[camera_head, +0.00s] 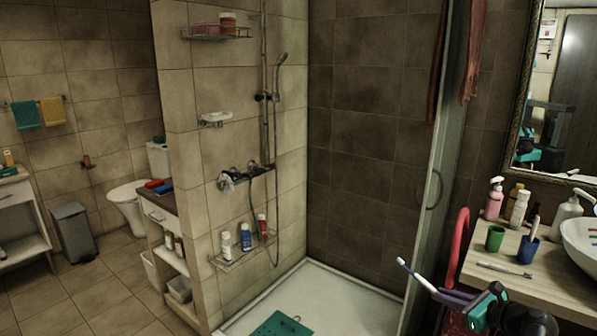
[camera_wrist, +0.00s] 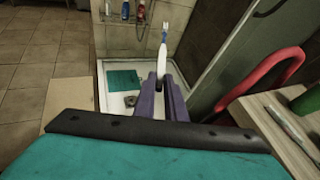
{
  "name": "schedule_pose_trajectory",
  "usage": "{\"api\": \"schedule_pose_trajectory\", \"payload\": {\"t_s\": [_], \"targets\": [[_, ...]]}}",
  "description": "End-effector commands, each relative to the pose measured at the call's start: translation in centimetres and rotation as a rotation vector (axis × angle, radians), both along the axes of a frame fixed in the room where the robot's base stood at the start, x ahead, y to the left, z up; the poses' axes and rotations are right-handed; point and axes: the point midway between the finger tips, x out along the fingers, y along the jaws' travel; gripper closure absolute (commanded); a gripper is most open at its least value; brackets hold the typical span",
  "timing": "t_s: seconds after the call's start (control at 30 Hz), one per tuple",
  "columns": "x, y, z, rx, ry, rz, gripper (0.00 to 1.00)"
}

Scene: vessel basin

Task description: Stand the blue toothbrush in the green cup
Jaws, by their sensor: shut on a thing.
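The blue toothbrush (camera_head: 413,273), white with a blue head end, is held in my gripper (camera_head: 440,293). It slants up and to the left, in front of the shower and off the counter. In the wrist view the toothbrush (camera_wrist: 162,52) points away from my purple fingers (camera_wrist: 164,84), which are shut on its lower part. The green cup (camera_head: 495,239) stands upright on the wooden counter, to the right of and behind my gripper. Part of the cup (camera_wrist: 307,102) shows at the right edge of the wrist view.
A blue cup (camera_head: 527,250) with brushes stands right of the green cup. A thin light item (camera_head: 504,269) lies in front of them. Several bottles stand behind, and a white basin (camera_head: 582,243) is at right. A red curved rail (camera_head: 458,245) rises beside the counter's left edge.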

Motion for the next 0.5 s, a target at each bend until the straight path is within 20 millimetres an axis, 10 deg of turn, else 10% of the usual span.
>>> {"api": "schedule_pose_trajectory", "payload": {"t_s": [0.5], "targets": [[4.1,13.6,-0.9,0.008,0.006,0.240,1.00]]}}
